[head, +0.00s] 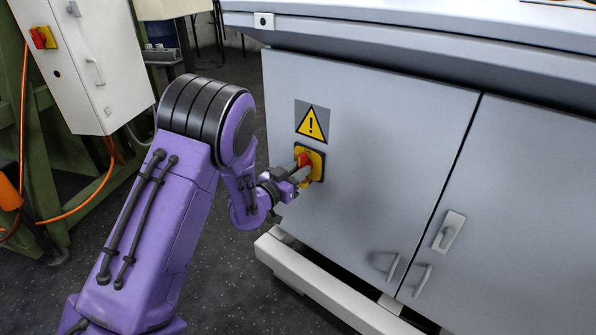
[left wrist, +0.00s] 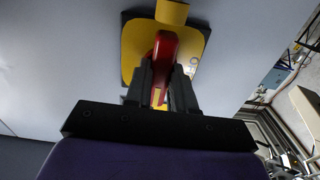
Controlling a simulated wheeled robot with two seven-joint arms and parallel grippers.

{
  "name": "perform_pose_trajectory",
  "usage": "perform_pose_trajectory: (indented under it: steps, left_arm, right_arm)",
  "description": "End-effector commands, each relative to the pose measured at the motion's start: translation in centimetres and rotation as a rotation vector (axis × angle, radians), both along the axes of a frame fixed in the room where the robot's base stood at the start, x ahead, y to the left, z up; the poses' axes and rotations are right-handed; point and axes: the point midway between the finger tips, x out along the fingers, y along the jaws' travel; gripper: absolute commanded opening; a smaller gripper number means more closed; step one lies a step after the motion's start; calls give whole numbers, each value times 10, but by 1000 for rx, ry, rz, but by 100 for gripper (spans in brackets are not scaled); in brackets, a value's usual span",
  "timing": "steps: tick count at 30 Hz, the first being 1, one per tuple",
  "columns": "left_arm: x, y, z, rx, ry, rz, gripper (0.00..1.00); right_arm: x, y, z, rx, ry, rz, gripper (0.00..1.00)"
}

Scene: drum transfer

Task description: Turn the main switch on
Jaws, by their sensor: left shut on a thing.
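The main switch is a red rotary handle (head: 303,159) on a yellow plate (head: 317,164), mounted on the grey cabinet door below a yellow warning triangle (head: 312,123). My purple left arm reaches in from the left, and its gripper (head: 298,172) is at the switch. In the left wrist view the red handle (left wrist: 165,48) stands between the two dark fingers (left wrist: 163,85), in front of the yellow plate (left wrist: 133,52). The left gripper is shut on the handle. The fingers partly hide the handle's lower part. My right gripper is not in view.
The grey cabinet (head: 375,120) has two doors with handles and an overhanging top edge. A white box (head: 88,65) with another red and yellow switch (head: 43,37) hangs on a green frame at left. Dark floor (head: 235,290) lies open beside the cabinet.

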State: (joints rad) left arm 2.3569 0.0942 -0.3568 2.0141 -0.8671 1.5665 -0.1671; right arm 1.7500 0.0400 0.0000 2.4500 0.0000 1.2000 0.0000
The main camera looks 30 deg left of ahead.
Motion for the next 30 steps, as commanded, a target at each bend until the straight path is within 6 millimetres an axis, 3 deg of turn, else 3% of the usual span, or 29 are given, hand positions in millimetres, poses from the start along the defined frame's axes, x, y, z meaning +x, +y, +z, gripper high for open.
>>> perform_pose_trajectory:
  steps: [7,8,9,10,20,23,30]
  left_arm:
    - [0,1,-1,4,3,1,0]
    - [0,1,-1,4,3,1,30]
    - [0,1,-1,4,3,1,43]
    - [0,1,-1,3,3,1,49]
    - [-4,1,0,1,2,0,49]
    - [-20,2,1,0,4,1,49]
    - [-77,7,0,0,4,1,49]
  right_arm:
    - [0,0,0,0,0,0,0]
    - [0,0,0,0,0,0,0]
    - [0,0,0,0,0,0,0]
    - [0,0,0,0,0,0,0]
    - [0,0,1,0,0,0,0]
    - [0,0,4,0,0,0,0]
    - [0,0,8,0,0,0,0]
